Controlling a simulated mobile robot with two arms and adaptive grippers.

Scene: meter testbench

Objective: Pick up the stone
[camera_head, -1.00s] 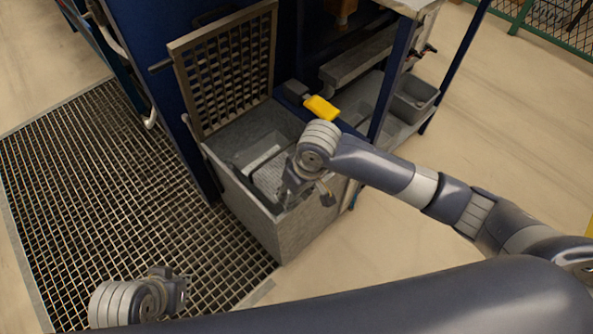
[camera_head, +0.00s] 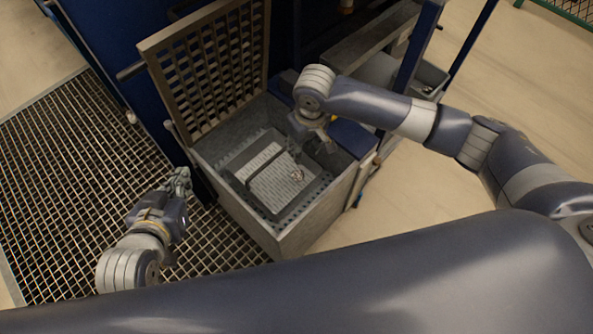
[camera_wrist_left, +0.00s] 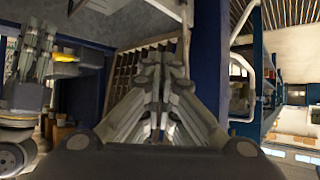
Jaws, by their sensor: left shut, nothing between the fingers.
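A small pale, shiny lump, which looks like the stone (camera_head: 297,174), lies in the grey basin of the open bin (camera_head: 287,236) in the head view. My left gripper (camera_head: 183,176) is shut and empty, left of the bin, above the floor grating. In the left wrist view its closed fingers (camera_wrist_left: 160,75) point toward the bin's raised lid. My right gripper (camera_head: 324,143) hangs over the bin's right back part, right of and behind the stone, with its fingers apart and seemingly nothing between them. It also shows in the left wrist view (camera_wrist_left: 36,48).
The bin's mesh lid (camera_head: 205,70) stands open at the back left. A blue cabinet (camera_head: 105,50) rises behind the left arm. Floor grating (camera_head: 60,190) lies to the left. A blue frame post (camera_head: 412,50) stands behind the right arm.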

